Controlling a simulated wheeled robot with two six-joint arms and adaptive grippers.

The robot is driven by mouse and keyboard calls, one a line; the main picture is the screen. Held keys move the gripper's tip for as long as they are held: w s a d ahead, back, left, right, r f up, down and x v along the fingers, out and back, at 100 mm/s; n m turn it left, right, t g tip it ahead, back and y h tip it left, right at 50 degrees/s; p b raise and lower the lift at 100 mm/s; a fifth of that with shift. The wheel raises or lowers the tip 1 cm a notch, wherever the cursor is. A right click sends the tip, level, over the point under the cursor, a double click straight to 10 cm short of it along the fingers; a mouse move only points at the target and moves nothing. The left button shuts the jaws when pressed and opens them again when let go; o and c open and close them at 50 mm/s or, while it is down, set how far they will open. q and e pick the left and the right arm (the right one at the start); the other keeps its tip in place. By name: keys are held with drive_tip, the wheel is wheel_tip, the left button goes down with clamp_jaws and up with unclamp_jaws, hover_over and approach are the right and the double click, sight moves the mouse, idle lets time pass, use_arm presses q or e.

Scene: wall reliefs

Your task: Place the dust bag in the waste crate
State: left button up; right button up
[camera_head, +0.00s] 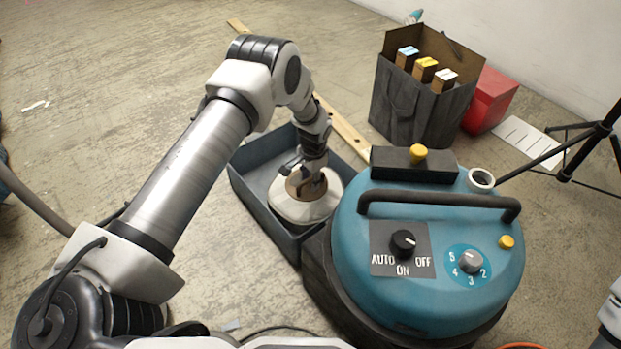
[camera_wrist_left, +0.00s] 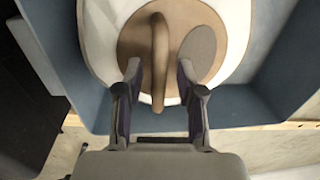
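The dust bag (camera_head: 297,208) is white with a round brown collar and a tan handle. It is inside the blue-grey waste crate (camera_head: 252,200), within its walls; I cannot see the surface beneath it. My left gripper (camera_head: 307,187) is right above the collar, pointing down. In the left wrist view, the gripper (camera_wrist_left: 160,88) is open, with the handle of the dust bag (camera_wrist_left: 98,45) between its fingers and a gap on each side. The crate's wall (camera_wrist_left: 258,108) also shows there. Of my right arm only a piece shows at the right edge; its gripper is out of view.
A blue vacuum machine (camera_head: 435,265) with a black handle stands right beside the crate. Behind are a dark bag (camera_head: 405,105) with several boxes, a red box (camera_head: 490,100) and a black tripod (camera_head: 590,140). A wooden strip (camera_head: 343,128) lies behind the crate. Floor at left is mostly clear.

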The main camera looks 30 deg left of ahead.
use_arm(q)
wheel_tip(320, 180, up, 12)
drive_tip(key=p, duration=0.7)
drive_tip(key=shift+s+d, duration=0.2)
drive_tip(key=shift+d, duration=0.25)
